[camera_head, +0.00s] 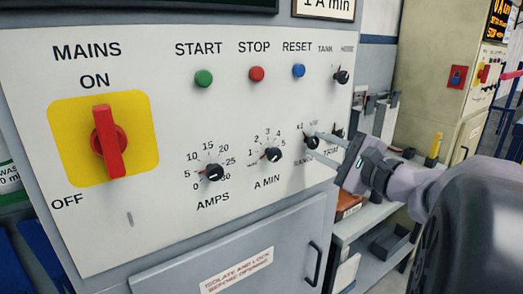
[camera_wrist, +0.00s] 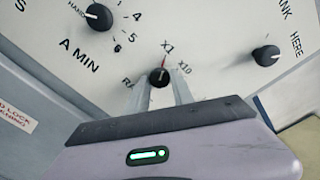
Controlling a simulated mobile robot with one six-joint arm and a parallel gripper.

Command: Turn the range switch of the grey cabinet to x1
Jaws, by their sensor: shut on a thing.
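The grey cabinet (camera_head: 150,235) has a white front panel with several controls. Its range switch is a small black knob (camera_head: 312,141) at the lower right of the panel, partly hidden by my fingers. In the wrist view the range switch (camera_wrist: 159,78) sits between the fingertips, with X1 above it and X10 to its upper right. Its red pointer mark appears to point up toward X1. My gripper (camera_head: 328,144) reaches in from the right and is shut on this knob; it also shows in the wrist view (camera_wrist: 159,88).
The A MIN knob (camera_head: 273,154) is close on the left, and the AMPS knob (camera_head: 214,172) lies further left. The tank knob (camera_head: 341,76) is above. The red mains switch (camera_head: 108,142) is far left. A shelf (camera_head: 375,215) stands right of the cabinet.

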